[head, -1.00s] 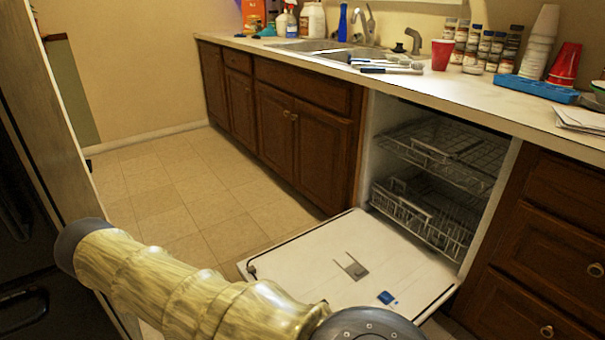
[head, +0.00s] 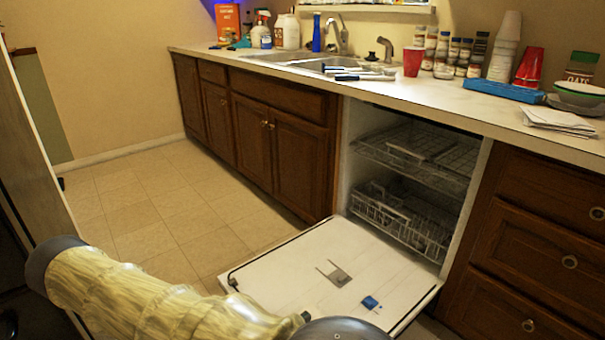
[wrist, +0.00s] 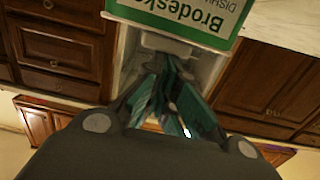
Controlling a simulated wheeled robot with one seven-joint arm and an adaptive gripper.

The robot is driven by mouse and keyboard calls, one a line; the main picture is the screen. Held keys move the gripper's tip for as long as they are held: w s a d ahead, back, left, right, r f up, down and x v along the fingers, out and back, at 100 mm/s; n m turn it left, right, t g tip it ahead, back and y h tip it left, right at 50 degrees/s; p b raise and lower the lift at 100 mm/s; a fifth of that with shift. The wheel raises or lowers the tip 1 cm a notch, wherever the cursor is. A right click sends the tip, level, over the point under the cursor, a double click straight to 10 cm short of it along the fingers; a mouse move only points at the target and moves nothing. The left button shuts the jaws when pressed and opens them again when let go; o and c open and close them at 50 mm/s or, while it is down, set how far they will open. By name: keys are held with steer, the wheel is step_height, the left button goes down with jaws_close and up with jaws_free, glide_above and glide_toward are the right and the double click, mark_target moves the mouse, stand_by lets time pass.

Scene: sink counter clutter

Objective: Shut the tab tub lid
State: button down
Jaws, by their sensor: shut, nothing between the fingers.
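In the wrist view, a white tub with a green-and-white "Brodesk…" label (wrist: 185,14) stands at the top of the picture, cut off by the edge. A white part of it (wrist: 165,45) shows below the label, close to my fingertips. My gripper (wrist: 165,68) is shut, its teal fingers together and empty, pointing at this white part. I cannot tell whether the fingers touch it, or how far the lid is open. I do not see the tub in the head view, where my arm's far end runs out at the bottom edge.
The dishwasher door (head: 300,270) hangs open and low, with racks (head: 405,215) inside. The counter holds a red cup (head: 413,61), spice jars (head: 455,55), a blue tray (head: 505,90), bowls (head: 580,95) and papers (head: 558,121). The tiled floor at left (head: 150,215) is clear.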

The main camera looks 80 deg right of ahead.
step_height(320, 180, up, 4)
steer(key=p, duration=0.4)
steer(key=w+a+f, duration=0.3)
steer(key=w+a, duration=0.2)
steer(key=a, duration=0.2)
steer(key=shift+w+a+f, duration=0.25)
steer(key=shift+a+f, duration=0.05)
steer(key=shift+f, duration=0.05)
